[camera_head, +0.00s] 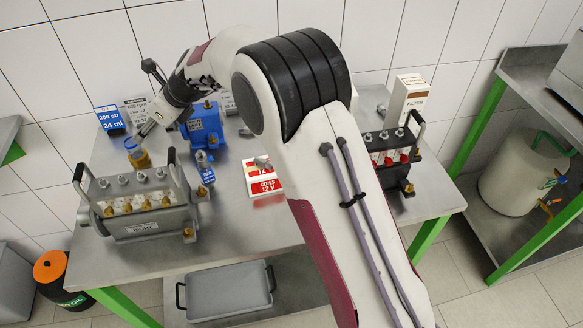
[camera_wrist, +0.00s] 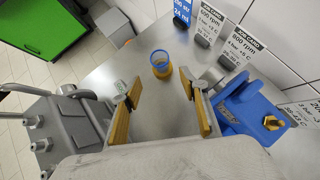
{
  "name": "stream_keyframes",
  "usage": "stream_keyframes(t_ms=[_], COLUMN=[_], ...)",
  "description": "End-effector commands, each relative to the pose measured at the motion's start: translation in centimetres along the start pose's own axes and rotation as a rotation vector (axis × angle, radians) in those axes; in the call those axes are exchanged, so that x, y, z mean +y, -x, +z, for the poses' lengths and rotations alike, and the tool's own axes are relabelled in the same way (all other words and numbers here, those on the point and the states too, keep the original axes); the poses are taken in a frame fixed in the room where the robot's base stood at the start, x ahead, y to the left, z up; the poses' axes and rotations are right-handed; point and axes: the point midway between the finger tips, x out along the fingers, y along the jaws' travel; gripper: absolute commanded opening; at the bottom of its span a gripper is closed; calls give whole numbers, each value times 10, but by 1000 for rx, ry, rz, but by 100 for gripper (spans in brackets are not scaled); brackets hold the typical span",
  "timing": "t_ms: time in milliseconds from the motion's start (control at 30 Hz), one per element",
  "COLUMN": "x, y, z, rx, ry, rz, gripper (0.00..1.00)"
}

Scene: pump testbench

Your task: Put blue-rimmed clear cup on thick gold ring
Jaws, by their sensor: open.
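The blue-rimmed clear cup (camera_head: 133,144) stands upright near the left end of the steel table. Its blue rim also shows in the wrist view (camera_wrist: 160,54). A gold band, apparently the thick gold ring (camera_head: 141,160), shows directly at the cup's lower part, also in the wrist view (camera_wrist: 161,72). I cannot tell exactly how deep the cup sits in it. My gripper (camera_wrist: 160,88) is open and empty, its two gold-padded fingers wide apart. The cup is beyond the fingertips, roughly between their lines, and apart from them. In the head view my gripper (camera_head: 150,128) is just beside the cup.
Small cards, including a blue 24 ml one (camera_head: 110,119), stand behind. Bare steel surrounds the cup.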

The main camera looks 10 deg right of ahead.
Motion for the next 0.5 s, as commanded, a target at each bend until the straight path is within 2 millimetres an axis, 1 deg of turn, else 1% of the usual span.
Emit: stream_keyframes(t_ms=[167,267,367,467,500], x=[0,0,1,3,4], y=[8,21,40,64,75], z=[0,0,-1,-4,-5], rx=[2,8,17,31,38], ry=[27,72,142,235,276], rz=[-3,-8,-13,-22,-25], gripper=[44,44,44,44,44])
